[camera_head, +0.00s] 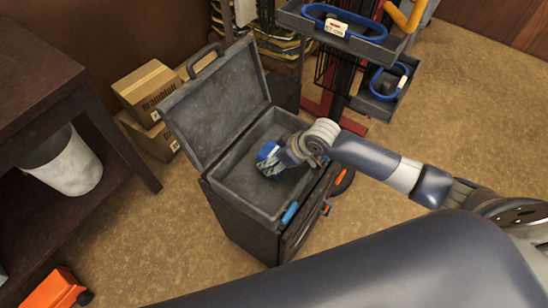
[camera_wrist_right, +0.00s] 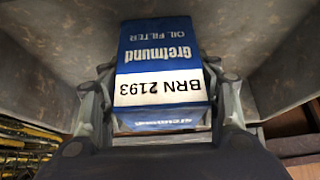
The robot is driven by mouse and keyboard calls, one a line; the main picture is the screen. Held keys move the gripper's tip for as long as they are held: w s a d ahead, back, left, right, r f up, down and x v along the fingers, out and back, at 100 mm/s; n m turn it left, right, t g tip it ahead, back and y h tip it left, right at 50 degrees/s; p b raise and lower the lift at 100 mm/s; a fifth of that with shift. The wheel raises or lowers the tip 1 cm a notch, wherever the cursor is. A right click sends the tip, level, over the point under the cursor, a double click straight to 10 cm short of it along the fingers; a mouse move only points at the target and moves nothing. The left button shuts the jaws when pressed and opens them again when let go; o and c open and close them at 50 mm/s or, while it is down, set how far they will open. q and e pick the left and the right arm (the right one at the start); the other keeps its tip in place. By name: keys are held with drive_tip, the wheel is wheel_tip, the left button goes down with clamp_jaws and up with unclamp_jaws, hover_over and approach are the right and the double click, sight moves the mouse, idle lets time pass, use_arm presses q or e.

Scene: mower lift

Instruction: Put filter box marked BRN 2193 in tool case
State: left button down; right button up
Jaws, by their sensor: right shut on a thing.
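The filter box (camera_wrist_right: 158,55) is blue with a white label that reads BRN 2193. It also shows in the head view (camera_head: 267,150), at the tip of my right arm. My right gripper (camera_wrist_right: 160,100) is shut on the box, one finger on each side. In the head view, the right gripper (camera_head: 279,156) is over the open tool case (camera_head: 222,190), with the box inside the outline of its grey tray. I cannot tell whether the box touches the tray floor. The case lid stands open at the back left. My left gripper is not in view.
Cardboard boxes (camera_head: 145,86) stand behind the case. A dark table (camera_head: 50,60) and a white bin (camera_head: 72,165) are on the left. A rack with trays holding blue belts (camera_head: 345,25) stands behind on the right. An orange object (camera_head: 55,290) lies at lower left.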

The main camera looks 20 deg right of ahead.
drive_tip(key=o, duration=1.3)
drive_tip(key=shift+c, duration=0.2)
drive_tip(key=p+v, duration=0.1)
drive_tip(key=v, duration=1.1)
drive_tip(key=shift+a+r, duration=0.1)
